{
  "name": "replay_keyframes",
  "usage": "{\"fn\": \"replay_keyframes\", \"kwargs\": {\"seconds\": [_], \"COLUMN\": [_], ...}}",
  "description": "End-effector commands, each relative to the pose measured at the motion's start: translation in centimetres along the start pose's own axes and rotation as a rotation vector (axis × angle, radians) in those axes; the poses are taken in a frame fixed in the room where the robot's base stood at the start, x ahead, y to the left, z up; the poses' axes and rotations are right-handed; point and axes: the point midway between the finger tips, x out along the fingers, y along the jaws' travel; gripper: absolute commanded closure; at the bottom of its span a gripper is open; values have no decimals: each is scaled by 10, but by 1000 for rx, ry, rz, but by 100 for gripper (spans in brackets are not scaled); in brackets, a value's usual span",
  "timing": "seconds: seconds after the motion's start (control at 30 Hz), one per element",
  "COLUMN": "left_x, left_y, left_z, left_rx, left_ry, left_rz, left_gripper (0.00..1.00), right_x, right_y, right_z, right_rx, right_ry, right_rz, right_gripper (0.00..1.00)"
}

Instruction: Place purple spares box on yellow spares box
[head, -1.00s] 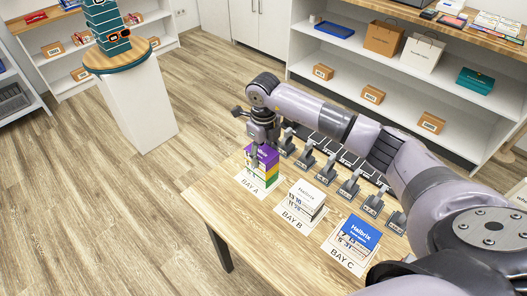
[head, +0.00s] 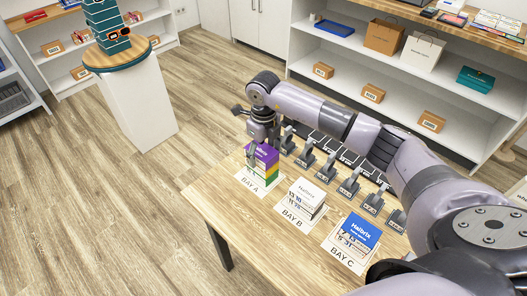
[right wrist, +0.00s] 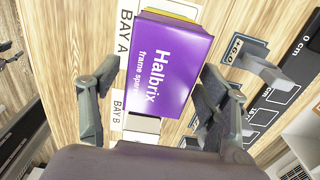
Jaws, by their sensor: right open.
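The purple spares box (head: 266,153) is at the top of a stack at Bay A in the head view. The yellow spares box (head: 272,171) is directly under it, with a green layer below. In the right wrist view the purple box (right wrist: 165,65) fills the middle, and a thin strip of the yellow box (right wrist: 170,15) shows past its far edge. My right gripper (head: 262,146) is just above the stack. Its fingers (right wrist: 159,72) are open, one on each side of the purple box, with visible gaps. My left gripper is not in view.
A white box stack (head: 306,195) stands at Bay B and a blue-topped stack (head: 357,231) at Bay C. A row of grey stands (head: 328,167) lines the table behind them. A white pedestal (head: 140,105) stands at left. The table's front left is bare.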

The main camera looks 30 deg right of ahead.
Motion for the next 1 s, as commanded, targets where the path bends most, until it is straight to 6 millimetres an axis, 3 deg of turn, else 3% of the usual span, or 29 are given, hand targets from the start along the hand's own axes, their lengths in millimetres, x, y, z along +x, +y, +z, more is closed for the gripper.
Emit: {"fn": "replay_keyframes", "kwargs": {"seconds": [0.17,0.4,0.6,0.8,1.0], "left_x": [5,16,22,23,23], "left_y": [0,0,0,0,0], "left_z": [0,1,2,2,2], "left_rx": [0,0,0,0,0], "left_ry": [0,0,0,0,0], "left_rz": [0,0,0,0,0], "left_gripper": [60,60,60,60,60], "right_x": [-22,-74,-108,-122,-122], "right_y": [0,0,0,0,0], "right_z": [2,1,1,0,0], "right_rx": [0,-1,0,0,0], "right_ry": [-6,-6,-3,-1,-1], "right_rz": [-2,-2,-1,0,0], "right_gripper": [30,30,30,30,30]}}
